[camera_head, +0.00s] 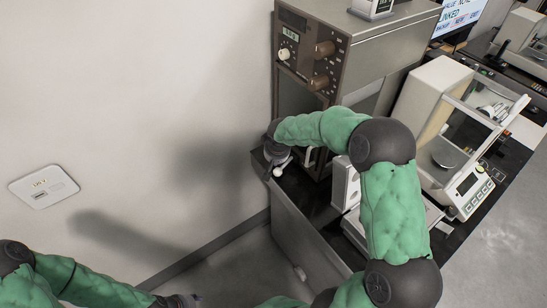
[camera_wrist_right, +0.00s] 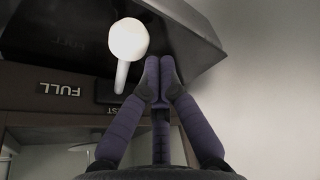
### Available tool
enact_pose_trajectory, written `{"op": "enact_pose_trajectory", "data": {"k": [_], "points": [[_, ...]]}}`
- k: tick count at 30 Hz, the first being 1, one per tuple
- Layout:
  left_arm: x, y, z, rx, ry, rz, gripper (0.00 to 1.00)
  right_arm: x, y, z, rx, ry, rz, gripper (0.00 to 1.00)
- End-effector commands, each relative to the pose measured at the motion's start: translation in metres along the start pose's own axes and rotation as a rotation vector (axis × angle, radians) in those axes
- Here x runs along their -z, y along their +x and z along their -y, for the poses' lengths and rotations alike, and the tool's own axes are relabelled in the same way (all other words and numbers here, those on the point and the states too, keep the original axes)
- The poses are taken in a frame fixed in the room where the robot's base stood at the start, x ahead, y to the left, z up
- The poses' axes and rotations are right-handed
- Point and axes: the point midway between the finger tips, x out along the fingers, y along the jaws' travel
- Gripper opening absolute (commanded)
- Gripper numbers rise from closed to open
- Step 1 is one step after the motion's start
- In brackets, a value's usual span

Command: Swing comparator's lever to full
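The comparator (camera_head: 353,55) is a tall grey-brown cabinet with a dark knobbed panel against the wall. In the right wrist view its lever is a white rod ending in a white ball (camera_wrist_right: 128,40). The ball also shows low at the cabinet's front in the head view (camera_head: 277,172). A FULL label (camera_wrist_right: 61,89) reads upside down left of the rod; a partly hidden label ending in "EST" is near the rod's base. My right gripper (camera_wrist_right: 160,68) is shut and empty, fingertips together just right of the lever; contact is unclear. My left gripper (camera_head: 182,301) is at the bottom edge, its fingers unclear.
A white balance with a glass enclosure (camera_head: 455,130) stands on the dark bench (camera_head: 325,205) to the right. A smaller white device (camera_head: 343,185) sits partly behind my right arm. A white plate (camera_head: 43,186) is on the wall at left.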

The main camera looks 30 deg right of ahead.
Motion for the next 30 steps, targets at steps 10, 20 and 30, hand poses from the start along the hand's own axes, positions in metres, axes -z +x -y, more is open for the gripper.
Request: {"op": "enact_pose_trajectory", "data": {"k": [10, 20, 30], "points": [[0.0, 0.0, 0.0, 0.0, 0.0, 0.0, 0.4, -0.001, -0.001, 0.0, 0.0, 0.0, 0.0, 0.0], [-0.001, -0.021, -0.007, 0.0, 0.0, 0.0, 0.4, -0.01, -0.007, -0.006, 0.045, -0.125, 0.003, 0.0], [-0.001, -0.028, -0.01, 0.0, 0.0, 0.0, 0.4, -0.024, -0.008, -0.015, 0.079, -0.223, 0.0, 0.0]]}}
